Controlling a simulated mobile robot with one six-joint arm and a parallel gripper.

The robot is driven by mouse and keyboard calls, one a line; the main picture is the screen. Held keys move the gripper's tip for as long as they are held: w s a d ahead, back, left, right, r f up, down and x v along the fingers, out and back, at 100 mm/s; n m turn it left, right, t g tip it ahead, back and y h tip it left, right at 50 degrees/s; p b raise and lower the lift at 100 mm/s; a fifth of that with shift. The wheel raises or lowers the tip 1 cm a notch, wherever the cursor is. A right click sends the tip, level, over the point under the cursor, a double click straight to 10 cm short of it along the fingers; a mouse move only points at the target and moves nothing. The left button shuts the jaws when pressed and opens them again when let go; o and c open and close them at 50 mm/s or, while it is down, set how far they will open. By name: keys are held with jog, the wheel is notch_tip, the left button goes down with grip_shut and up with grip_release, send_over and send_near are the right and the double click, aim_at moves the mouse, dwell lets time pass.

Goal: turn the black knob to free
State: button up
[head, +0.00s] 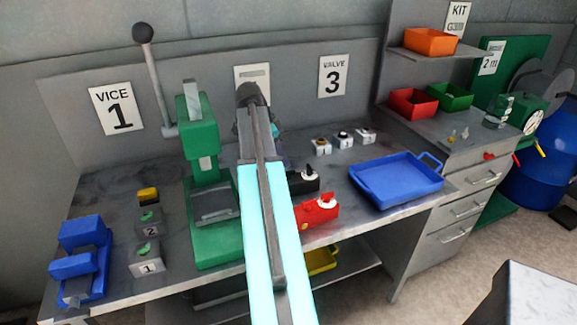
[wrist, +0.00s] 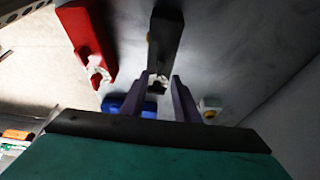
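A black block (head: 299,184) with a dark knob (head: 310,172) on top sits on the bench just right of my arm in the head view. In the wrist view the black block (wrist: 165,42) comes down from the top, and its small knob (wrist: 158,83) shows at its near end. My gripper (wrist: 161,80) is open, its two purple fingers apart on either side of that knob. I cannot tell whether they touch it or which way the knob is set. In the head view my arm hides most of the gripper.
A red block (head: 318,210) with a white-and-red knob stands beside the black one. Several small knob blocks (head: 321,146) sit behind, below the VALVE 3 sign (head: 333,76). A blue tray (head: 402,183) is to the right. A green press (head: 213,235) stands left.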

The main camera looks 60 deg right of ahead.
aim_at(290, 171)
jog(key=shift+p+x, duration=0.7)
jog(key=shift+x, duration=2.25)
jog(key=shift+d, duration=0.1)
grip_shut()
